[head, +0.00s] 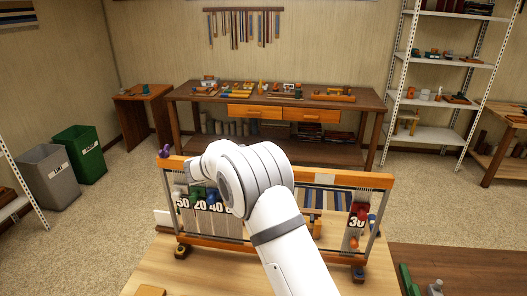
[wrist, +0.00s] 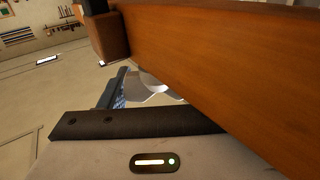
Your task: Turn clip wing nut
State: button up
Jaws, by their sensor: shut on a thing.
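The wooden loom (head: 330,179) stands on the table, with an orange top beam. A purple knob (head: 164,151) stands at the beam's left end; I cannot tell if it is the clip wing nut. Coloured pieces, one green (head: 198,193) and one red (head: 362,210), sit above numbered weights. In the head view my arm hides my gripper near the beam's left part. In the wrist view my gripper (wrist: 140,92) shows partly, close beside the large orange beam (wrist: 220,60). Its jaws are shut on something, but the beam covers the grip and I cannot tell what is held.
The table top (head: 215,277) in front of the loom is mostly clear, with a small wooden block (head: 151,291) at its front edge. A workbench (head: 280,98) stands behind. Grey (head: 50,185) and green (head: 80,152) bins stand left, white shelves (head: 435,75) right.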

jog(key=shift+r+m+g+h, duration=0.15)
jog(key=shift+m+g+h, duration=0.15)
jog(key=shift+m+g, duration=0.45)
jog(key=shift+g, duration=0.45)
jog(key=o, duration=1)
jog(key=shift+d, duration=0.1)
notch_tip(320, 180, up, 10)
jog(key=b, duration=0.1)
jog(key=shift+b, duration=0.4)
